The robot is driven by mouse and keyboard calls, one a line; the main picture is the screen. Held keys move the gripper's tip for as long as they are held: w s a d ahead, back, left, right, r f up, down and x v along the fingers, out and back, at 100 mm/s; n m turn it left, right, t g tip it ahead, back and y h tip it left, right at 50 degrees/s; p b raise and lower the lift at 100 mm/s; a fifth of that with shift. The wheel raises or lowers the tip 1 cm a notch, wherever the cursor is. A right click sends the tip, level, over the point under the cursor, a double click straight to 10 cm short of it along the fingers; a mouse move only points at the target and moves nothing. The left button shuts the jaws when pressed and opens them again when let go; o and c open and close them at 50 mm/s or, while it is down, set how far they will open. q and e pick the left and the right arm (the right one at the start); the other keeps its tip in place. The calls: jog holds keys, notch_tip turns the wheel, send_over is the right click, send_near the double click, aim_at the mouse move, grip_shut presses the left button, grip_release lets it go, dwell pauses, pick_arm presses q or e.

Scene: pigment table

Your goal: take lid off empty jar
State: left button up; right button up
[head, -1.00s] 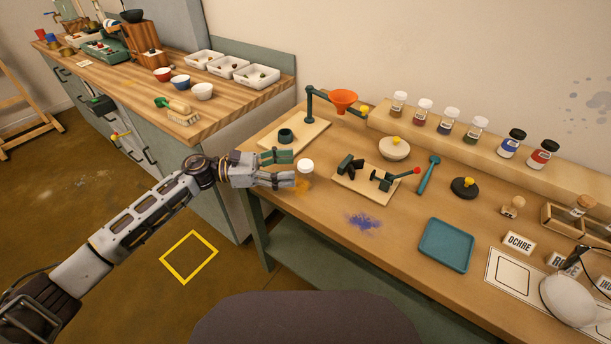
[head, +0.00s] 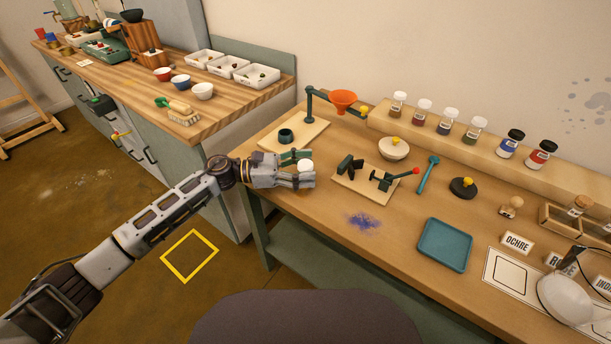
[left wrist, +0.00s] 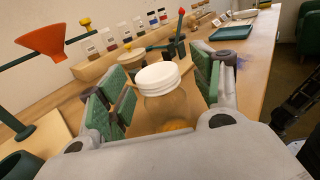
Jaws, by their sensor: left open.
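The jar (left wrist: 170,108) is clear, upright, with a white lid (left wrist: 158,76) on its top. In the left wrist view it stands between the green finger pads of my left gripper (left wrist: 163,80), with a gap on each side. An orange patch shows through or at its base; I cannot tell if it is inside. In the head view the white lid (head: 305,165) shows between the open fingers of my left gripper (head: 303,168), and the fingers hide most of the jar. My right gripper is not clearly in view.
A funnel stand (head: 311,105) is behind the jar, and a wooden board (head: 352,188) with dark green parts lies to its right. Several pigment jars (head: 449,119) line the back ledge. A teal tray (head: 445,245) lies at the front right. Clear table surrounds the blue stain (head: 363,221).

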dwell(0.4)
pick_arm(q)
jog(key=c, duration=1.1)
pick_arm(e)
jog(key=shift+w, duration=0.15)
pick_arm(q)
jog(key=shift+c, duration=0.2)
jog(key=shift+r, duration=1.6)
jog(key=shift+a+r, duration=0.15)
jog(key=shift+a, duration=0.05)
jog(key=a, duration=0.5)
jog(key=s+a+b, duration=0.1)
jog(key=a, duration=0.5)
jog(key=a+b, duration=0.1)
jog(key=a, duration=0.5)
jog(key=shift+s+a, duration=0.15)
jog(key=shift+a, duration=0.1)
pick_arm(e)
jog(key=w+a, duration=0.1)
jog(key=w, duration=0.1)
jog(key=w+a+r, duration=0.1)
jog(key=shift+w+a+r, duration=0.2)
jog(key=shift+w+a, duration=0.15)
jog(key=shift+d, duration=0.15)
